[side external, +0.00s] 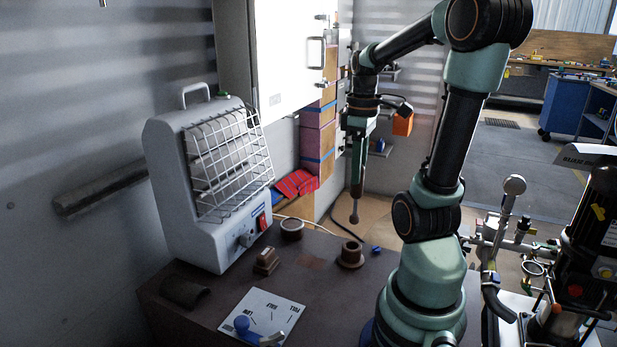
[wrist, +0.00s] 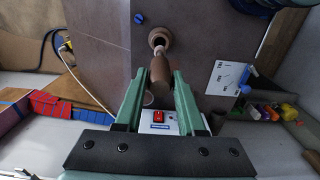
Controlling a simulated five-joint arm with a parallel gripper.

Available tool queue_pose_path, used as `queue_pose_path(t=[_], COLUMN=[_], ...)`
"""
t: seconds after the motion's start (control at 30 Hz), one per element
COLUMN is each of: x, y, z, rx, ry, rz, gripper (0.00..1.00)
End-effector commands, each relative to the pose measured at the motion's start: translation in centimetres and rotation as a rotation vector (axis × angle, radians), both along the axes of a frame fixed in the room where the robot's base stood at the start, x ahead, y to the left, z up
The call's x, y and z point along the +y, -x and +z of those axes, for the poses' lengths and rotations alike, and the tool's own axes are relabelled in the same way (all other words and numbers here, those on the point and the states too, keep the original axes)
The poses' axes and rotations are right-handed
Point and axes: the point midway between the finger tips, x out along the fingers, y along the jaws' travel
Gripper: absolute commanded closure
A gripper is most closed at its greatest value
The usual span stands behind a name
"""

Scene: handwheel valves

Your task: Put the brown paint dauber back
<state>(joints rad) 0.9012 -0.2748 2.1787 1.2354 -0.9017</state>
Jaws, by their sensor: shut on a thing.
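My gripper (side external: 357,172) is shut on the brown paint dauber (side external: 355,205) and points downward. The dauber hangs about upright with its rounded tip at the bottom. In the side external view the tip is above a brown flanged pot (side external: 350,254) on the dark bench, with a clear gap between them. In the wrist view my gripper (wrist: 160,78) has the dauber (wrist: 160,68) between its two green fingers. The dauber's tip overlaps the pot (wrist: 158,36) there, and the pot's inside is partly hidden.
A grey heater (side external: 205,170) with a wire guard stands left on the bench (side external: 315,263). A round brown cup (side external: 291,229), a small brown block (side external: 266,262) and a white card (side external: 262,315) with a blue-knobbed item lie nearby. A small blue piece (side external: 376,249) is right of the pot.

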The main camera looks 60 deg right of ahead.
Motion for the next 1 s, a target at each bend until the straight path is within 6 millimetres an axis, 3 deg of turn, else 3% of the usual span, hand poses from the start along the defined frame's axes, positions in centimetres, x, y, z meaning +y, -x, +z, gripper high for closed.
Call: queue_pose_path(t=[0.5, 1.0], x=[0.0, 0.0], y=[0.0, 0.0], z=[-4.5, -5.3], rx=[0.002, 0.000], ry=[-0.002, 0.000], rz=[0.000, 0.000], gripper=[1.00, 1.00])
